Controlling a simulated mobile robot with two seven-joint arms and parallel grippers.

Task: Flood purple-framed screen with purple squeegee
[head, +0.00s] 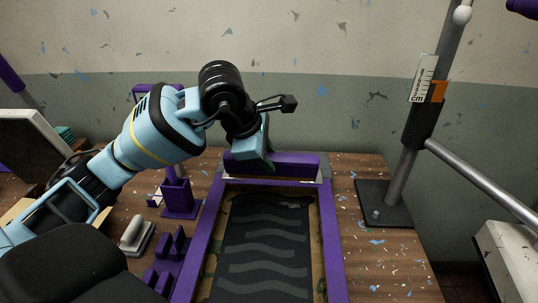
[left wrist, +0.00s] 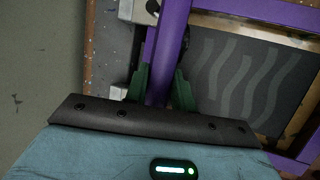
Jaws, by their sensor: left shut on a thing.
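The purple-framed screen (head: 333,240) lies flat on the wooden table. Its dark mesh (head: 265,255) carries grey wavy bands and also shows in the left wrist view (left wrist: 225,80). A dark strip, perhaps ink, lies across the mesh's far end. The purple squeegee (head: 290,166) lies across the far end of the frame. My left gripper (head: 264,158) is above its left part, shut on it. In the left wrist view the green fingers (left wrist: 160,88) flank the purple bar (left wrist: 170,40). The squeegee's lower edge is hidden. My right gripper is not in view.
A purple holder (head: 179,197), a grey-white block (head: 137,236) and a purple rack (head: 167,262) stand left of the screen. A metal post with a ruler (head: 423,78) and a dark base (head: 385,203) stands at right. The table right of the frame is mostly clear.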

